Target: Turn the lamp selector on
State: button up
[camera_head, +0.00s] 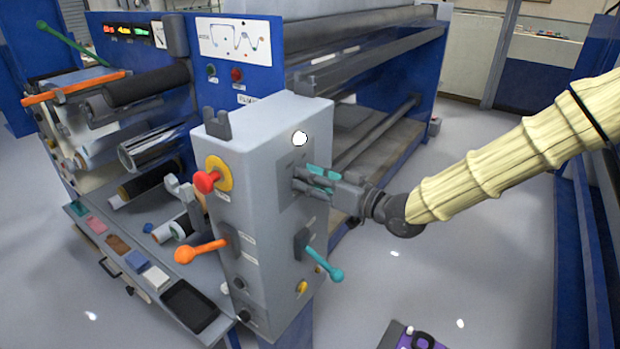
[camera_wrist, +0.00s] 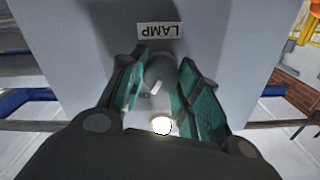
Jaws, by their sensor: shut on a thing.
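The lamp selector (camera_wrist: 161,70) is a dark grey round knob with a pale pointer mark, on the side face of a light grey control box (camera_head: 232,125). In the wrist view its mark slants slightly. My gripper (camera_head: 305,180) reaches the box from the right; in the wrist view my gripper (camera_wrist: 160,82) has its teal-padded fingers on both sides of the knob, shut on it. A LAMP label (camera_wrist: 160,30) shows upside down beyond the knob. A round white indicator (camera_wrist: 161,125) looks bright; it also shows above my gripper in the head view (camera_head: 300,138). The fingers hide the knob in the head view.
The box also carries a red mushroom button (camera_head: 206,182), an orange lever (camera_head: 188,251) and a teal lever (camera_head: 324,262). A blue roller machine (camera_head: 270,80) stands behind. A shelf with a black tray (camera_head: 189,306) lies at lower left. Open floor shows at right.

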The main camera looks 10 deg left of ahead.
jog(key=o, duration=1)
jog(key=v, duration=1.2)
jog(key=shift+d+f, duration=0.1)
